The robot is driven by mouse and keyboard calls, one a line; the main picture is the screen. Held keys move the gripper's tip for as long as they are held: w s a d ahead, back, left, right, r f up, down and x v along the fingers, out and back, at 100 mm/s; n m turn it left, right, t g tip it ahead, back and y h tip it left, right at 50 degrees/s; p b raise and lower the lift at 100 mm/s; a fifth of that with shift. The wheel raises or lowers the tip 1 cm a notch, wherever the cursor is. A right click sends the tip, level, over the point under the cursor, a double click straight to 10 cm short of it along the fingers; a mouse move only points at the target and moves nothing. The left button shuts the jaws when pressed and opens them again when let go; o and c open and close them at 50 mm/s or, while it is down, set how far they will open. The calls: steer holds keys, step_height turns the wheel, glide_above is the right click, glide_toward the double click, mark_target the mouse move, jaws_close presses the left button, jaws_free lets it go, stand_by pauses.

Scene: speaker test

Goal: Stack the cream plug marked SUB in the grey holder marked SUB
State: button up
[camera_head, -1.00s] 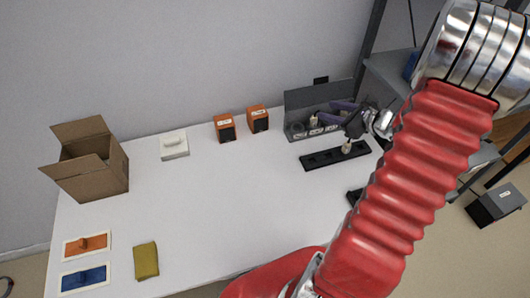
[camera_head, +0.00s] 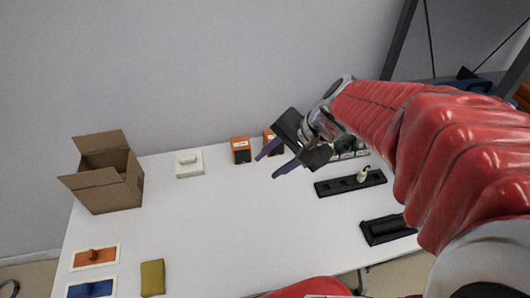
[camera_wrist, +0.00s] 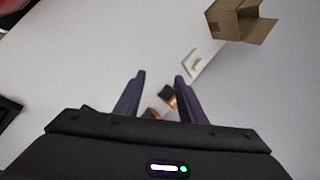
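A small cream plug (camera_head: 363,175) stands upright on the long black strip (camera_head: 329,189) at the right of the table. Its marking is too small to read. My gripper (camera_head: 267,166) is open and empty above the table, left of the plug and apart from it. Its two fingers also show spread in the wrist view (camera_wrist: 159,88). A grey unit with white labels (camera_head: 347,152) stands behind the strip, mostly hidden by my arm. I cannot read which place is marked SUB.
Two orange boxes (camera_head: 240,150) stand at the back edge, one partly behind my gripper. A white block (camera_head: 189,164) and an open cardboard box (camera_head: 111,190) stand left. A black tray (camera_head: 388,229) lies front right. The table's middle is clear.

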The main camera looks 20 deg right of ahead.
steer(key=s+a+r+n+t+h, duration=0.1)
steer(key=s+r+n+h, duration=0.3)
steer(key=s+n, duration=0.5)
steer(key=shift+s+a+r+n+h, duration=0.15)
steer(key=shift+a+r+n+h, duration=0.15)
steer(key=shift+a+r+n, duration=0.35)
steer(key=shift+f, duration=0.1)
